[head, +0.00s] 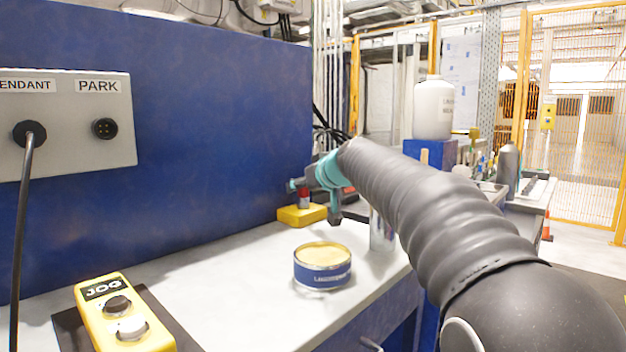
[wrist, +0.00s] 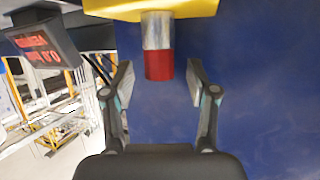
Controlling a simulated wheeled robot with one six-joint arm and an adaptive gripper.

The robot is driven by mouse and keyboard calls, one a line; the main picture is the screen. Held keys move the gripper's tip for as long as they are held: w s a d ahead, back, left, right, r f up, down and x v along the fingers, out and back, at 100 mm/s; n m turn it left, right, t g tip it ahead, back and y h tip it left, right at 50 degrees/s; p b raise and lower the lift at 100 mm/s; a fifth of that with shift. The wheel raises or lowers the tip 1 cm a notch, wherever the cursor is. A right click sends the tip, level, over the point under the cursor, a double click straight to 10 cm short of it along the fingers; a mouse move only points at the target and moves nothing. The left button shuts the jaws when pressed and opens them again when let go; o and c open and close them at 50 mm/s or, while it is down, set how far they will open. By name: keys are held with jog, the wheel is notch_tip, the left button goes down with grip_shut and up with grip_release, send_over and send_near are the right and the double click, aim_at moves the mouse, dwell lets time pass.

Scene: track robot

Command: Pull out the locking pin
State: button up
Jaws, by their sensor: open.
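The locking pin has a red end and a silver shank. In the wrist view its red end (wrist: 158,66) and silver shank (wrist: 156,31) project from a yellow block (wrist: 200,7). In the head view the red end (head: 304,195) stands above the yellow block (head: 296,217) on the bench. My gripper (wrist: 160,84) is open, with one finger on each side of the red end in the wrist view and gaps between. My gripper (head: 315,200) partly covers the pin in the head view. I cannot tell how deep the pin sits in the block.
A blue tin (head: 322,272) stands in front of the block on the white bench (head: 240,285). A blue panel (head: 210,120) rises behind. A yellow JOG box (head: 125,315) lies at the front left. A dark display (wrist: 42,50) shows in the wrist view.

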jog(key=shift+w+a+f, duration=0.2)
jog(key=shift+w, duration=0.25)
grip_shut()
jog(key=shift+r, duration=0.45)
jog(key=shift+r+p, duration=0.8)
jog(key=shift+r, duration=1.5)
